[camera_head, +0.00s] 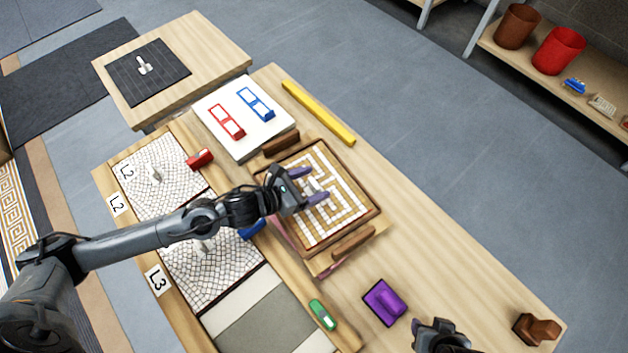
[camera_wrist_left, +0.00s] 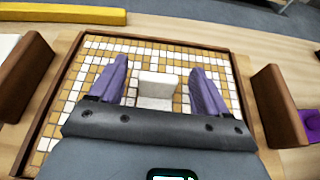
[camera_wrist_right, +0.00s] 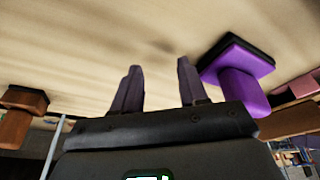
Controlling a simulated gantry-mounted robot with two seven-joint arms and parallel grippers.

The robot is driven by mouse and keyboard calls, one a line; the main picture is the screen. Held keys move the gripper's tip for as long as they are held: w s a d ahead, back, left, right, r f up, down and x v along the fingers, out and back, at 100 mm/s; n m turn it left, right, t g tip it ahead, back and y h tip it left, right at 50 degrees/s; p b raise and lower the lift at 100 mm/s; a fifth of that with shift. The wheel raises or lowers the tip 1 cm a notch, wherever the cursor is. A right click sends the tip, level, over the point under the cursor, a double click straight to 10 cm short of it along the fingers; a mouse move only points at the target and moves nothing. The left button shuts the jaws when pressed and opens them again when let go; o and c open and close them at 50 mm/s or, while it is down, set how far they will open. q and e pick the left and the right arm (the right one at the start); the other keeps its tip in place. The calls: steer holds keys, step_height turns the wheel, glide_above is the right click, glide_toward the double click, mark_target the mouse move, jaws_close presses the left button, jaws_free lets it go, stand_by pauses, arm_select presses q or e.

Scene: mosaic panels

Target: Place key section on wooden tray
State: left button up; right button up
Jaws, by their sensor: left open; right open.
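The key section (camera_head: 345,205), a gold and white mosaic panel with a meander pattern, lies flat within the dark rim of the wooden tray (camera_head: 354,243). In the left wrist view, the key section (camera_wrist_left: 88,68) has a white block handle (camera_wrist_left: 157,88) at its middle. My left gripper (camera_head: 310,185) is open, with purple fingers on either side of that handle and visible gaps between. The left gripper (camera_wrist_left: 158,68) hides the near part of the panel. My right gripper (camera_head: 434,324) is open and empty near the table's front edge; it also shows in the right wrist view (camera_wrist_right: 159,67).
A purple stamp-like block (camera_head: 385,302) and a brown one (camera_head: 537,328) stand near my right gripper. Mosaic panels (camera_head: 165,175) with white handles lie at left. A white board (camera_head: 243,140) and yellow bar (camera_head: 318,112) lie behind the tray.

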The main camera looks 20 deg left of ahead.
arm_select(q)
steer(key=p+v, duration=0.3)
steer(key=v, duration=0.6)
steer(key=shift+s+a+r, duration=0.15)
steer(key=shift+s+r, duration=0.1)
steer(key=shift+s, duration=0.05)
arm_select(e)
step_height(320, 180, up, 4)
steer(key=shift+a+f, duration=0.1)
steer(key=shift+f, duration=0.05)
arm_select(q)
steer(key=shift+s+a+r+p, duration=0.2)
steer(key=shift+s+a+p, duration=0.15)
steer(key=shift+s, duration=0.15)
arm_select(e)
steer(key=shift+r, duration=0.2)
